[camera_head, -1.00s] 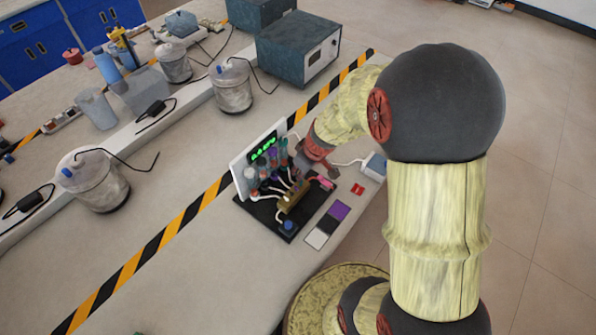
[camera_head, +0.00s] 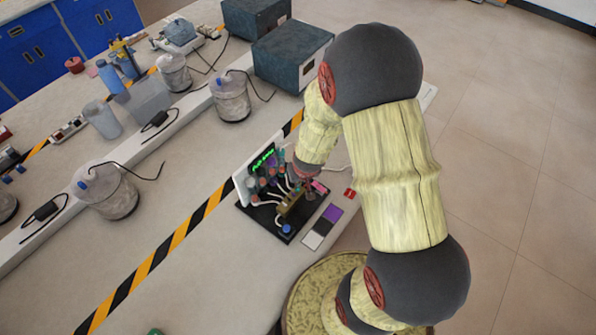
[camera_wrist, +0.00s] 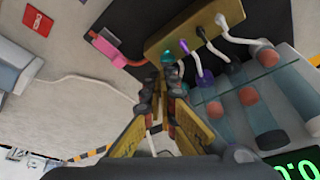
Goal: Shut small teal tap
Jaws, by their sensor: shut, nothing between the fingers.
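The small teal tap (camera_wrist: 168,57) sits at the near edge of a brass block (camera_wrist: 190,30) in the wrist view, just beyond my fingertips. My gripper (camera_wrist: 163,78) is shut and empty, its tips pointing at the tap; I cannot tell whether they touch it. In the head view my gripper (camera_head: 310,186) is low over the right side of the brass block (camera_head: 290,204), and the tap is not clearly visible there.
A pink fitting (camera_wrist: 108,46) is on the left. A display panel (camera_head: 262,160) stands behind. Purple and white squares (camera_head: 333,212) lie beside the black base.

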